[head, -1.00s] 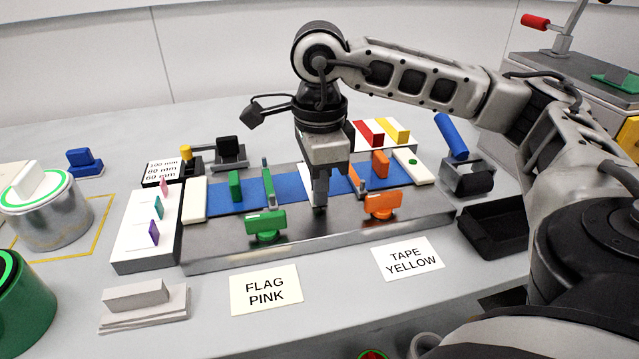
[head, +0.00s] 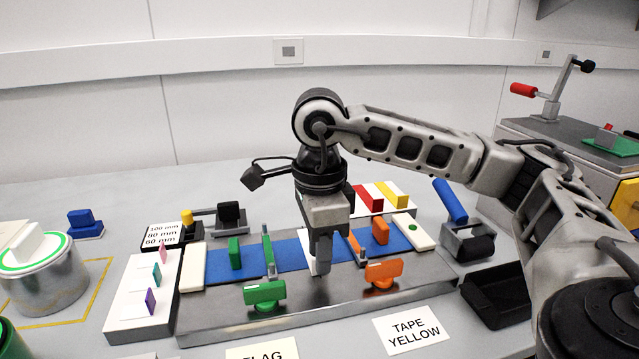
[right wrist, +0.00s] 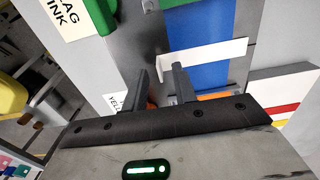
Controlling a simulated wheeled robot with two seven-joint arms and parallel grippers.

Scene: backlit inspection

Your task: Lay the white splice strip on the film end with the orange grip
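The white splice strip (right wrist: 205,58) lies across the blue film in the right wrist view, one end by my fingertips. In the head view only a small part of it (head: 312,267) shows left of my fingers. My right gripper (right wrist: 160,72) has a visible gap between its fingers, with nothing clearly clamped. It also shows low over the middle of the film in the head view (head: 321,270). The blue film on the orange side (head: 398,243) lies right of it, with an orange block (head: 380,231) and the orange grip (head: 383,272). My left gripper is out of view.
A green grip (head: 264,293) and green block (head: 235,253) stand left on the metal plate (head: 330,299). A white rack with small coloured tabs (head: 125,308) is farther left. A blue-handled roller (head: 451,203) and black tray (head: 494,301) stand to the right.

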